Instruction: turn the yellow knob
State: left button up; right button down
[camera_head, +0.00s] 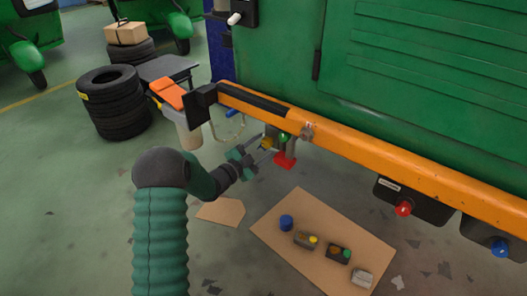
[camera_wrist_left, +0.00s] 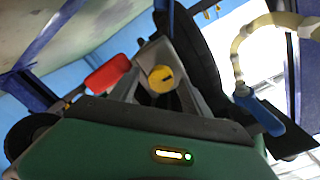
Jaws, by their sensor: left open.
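The yellow knob (camera_head: 267,143) sits under the orange beam, beside a green knob (camera_head: 284,137) and above a red part (camera_head: 285,161). In the left wrist view the yellow knob (camera_wrist_left: 161,79) is round with a dark slot and shows between my fingers. My left gripper (camera_head: 263,150) is open, with its fingers pointing at the knob. I cannot tell whether a finger touches the knob. My right gripper is out of view.
The orange beam (camera_head: 370,152) runs along the green vehicle (camera_head: 420,70). A cardboard sheet (camera_head: 275,245) with small parts lies on the floor. Stacked tires (camera_head: 120,105) stand at left. In the wrist view, a red handle (camera_wrist_left: 107,74) and a blue handle (camera_wrist_left: 260,112) flank the gripper.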

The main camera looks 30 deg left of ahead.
pick_arm(q)
jog(key=shift+w+d, duration=0.1)
jog(key=shift+w, duration=0.35)
